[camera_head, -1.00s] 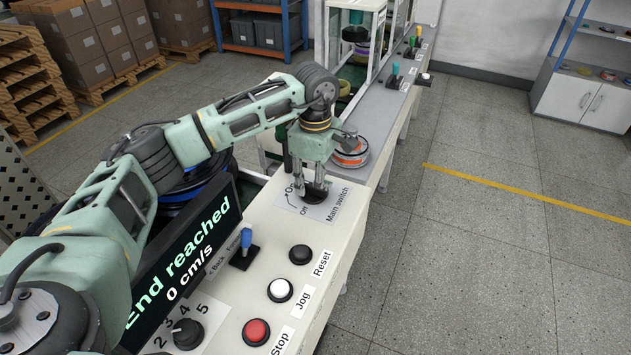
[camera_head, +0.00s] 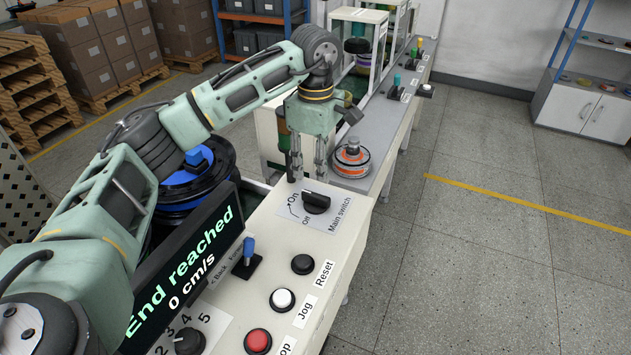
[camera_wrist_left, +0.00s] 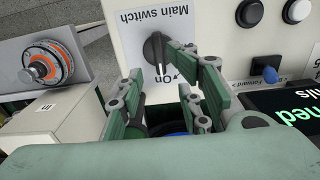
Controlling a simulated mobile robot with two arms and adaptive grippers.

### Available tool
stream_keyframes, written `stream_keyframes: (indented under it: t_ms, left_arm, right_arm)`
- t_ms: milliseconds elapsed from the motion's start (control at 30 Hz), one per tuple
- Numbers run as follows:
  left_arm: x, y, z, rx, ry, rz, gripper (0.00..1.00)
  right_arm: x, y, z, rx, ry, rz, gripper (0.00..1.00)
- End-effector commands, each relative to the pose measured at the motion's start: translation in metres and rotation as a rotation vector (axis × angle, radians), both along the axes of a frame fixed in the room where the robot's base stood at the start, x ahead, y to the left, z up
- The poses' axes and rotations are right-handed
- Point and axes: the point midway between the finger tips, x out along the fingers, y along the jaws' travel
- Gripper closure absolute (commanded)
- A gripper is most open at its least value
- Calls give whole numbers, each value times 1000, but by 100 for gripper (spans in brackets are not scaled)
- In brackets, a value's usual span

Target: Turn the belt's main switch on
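The main switch (camera_head: 316,203) is a black rotary knob on a white plate marked On and Off, on the white control panel. It also shows in the left wrist view (camera_wrist_left: 155,50), where the pale mark on its handle lies toward the On label. My left gripper (camera_head: 308,172) is above and just behind the knob in the head view, fingers pointing down, apart from it. In the left wrist view its fingers (camera_wrist_left: 170,78) are spread with nothing between them. My right gripper is not in view.
The panel also carries Reset (camera_head: 302,264), Jog (camera_head: 282,299) and red Stop (camera_head: 257,341) buttons, a blue lever (camera_head: 248,252) and a numbered dial (camera_head: 188,342). A screen (camera_head: 185,265) reads "End reached 0 cm/s". An orange-ringed part (camera_head: 351,161) sits on the belt beyond.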

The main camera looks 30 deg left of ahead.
Motion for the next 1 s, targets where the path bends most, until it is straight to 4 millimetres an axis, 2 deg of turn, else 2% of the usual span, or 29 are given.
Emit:
stream_keyframes:
  t_ms: [100,300,833,1000]
  left_arm:
    - [0,0,21,-2,-2,0,67]
    - [0,0,36,-1,-1,0,67]
    - [-1,0,36,-1,1,0,67]
    - [-1,-1,36,-1,1,-1,67]
  right_arm:
    - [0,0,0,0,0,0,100]
    - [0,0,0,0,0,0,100]
    - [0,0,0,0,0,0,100]
    - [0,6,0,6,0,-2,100]
